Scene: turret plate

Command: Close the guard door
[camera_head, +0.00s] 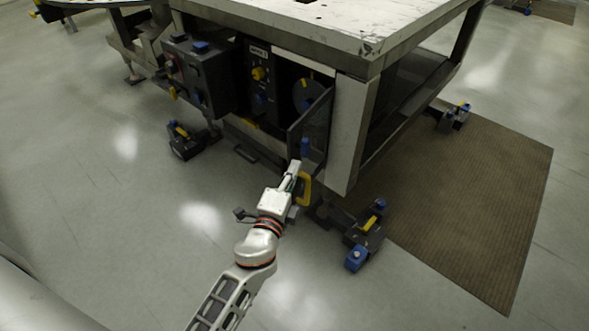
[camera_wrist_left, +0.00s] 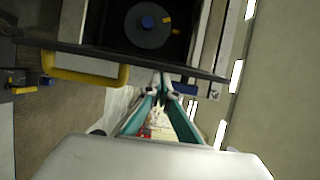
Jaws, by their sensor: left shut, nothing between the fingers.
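The guard door (camera_head: 318,122) is a dark see-through panel on the right side of the machine's front opening. It stands open, swung out from the front. A yellow handle (camera_head: 304,190) is on its lower part and shows at left in the wrist view (camera_wrist_left: 85,80). My left gripper (camera_head: 296,166) is at the door's lower edge, just beside the handle. In the wrist view its fingers (camera_wrist_left: 162,90) are together and empty, close to a dark frame edge; I cannot tell whether they touch it. My right gripper is not in view.
Behind the door is a round dark plate (camera_head: 307,95) with a blue centre (camera_wrist_left: 148,23). A control panel with a yellow knob (camera_head: 258,73) and a grey box (camera_head: 197,75) are left of it. A foot unit (camera_head: 364,235) stands on the floor at right, by a brown mat (camera_head: 480,200).

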